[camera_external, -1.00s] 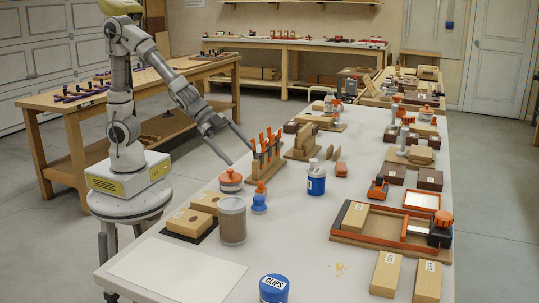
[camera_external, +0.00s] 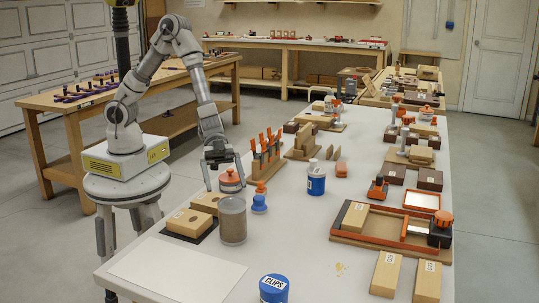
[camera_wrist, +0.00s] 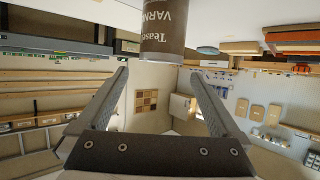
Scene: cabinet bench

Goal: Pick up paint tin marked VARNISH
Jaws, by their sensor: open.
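A brown-grey tin (camera_external: 232,220) stands upright on the white bench near its left edge. In the wrist view a brown tin (camera_wrist: 165,30) shows upside down at the top, with partly cut-off lettering that reads "VARN". It appears to be the same tin. My gripper (camera_external: 225,182) is open and empty, pointing down behind the tin in the external view, close to an orange-lidded jar. In the wrist view my two fingers (camera_wrist: 160,74) are spread wide, and the tin lies beyond their tips, apart from them.
The orange-lidded jar (camera_external: 230,179), a blue knob-shaped piece (camera_external: 259,204) and wooden blocks (camera_external: 188,222) crowd the tin. A rack of orange-handled tools (camera_external: 266,160) stands behind. A blue CLIPS tin (camera_external: 273,289) stands in front. The white sheet (camera_external: 178,270) at front left is bare.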

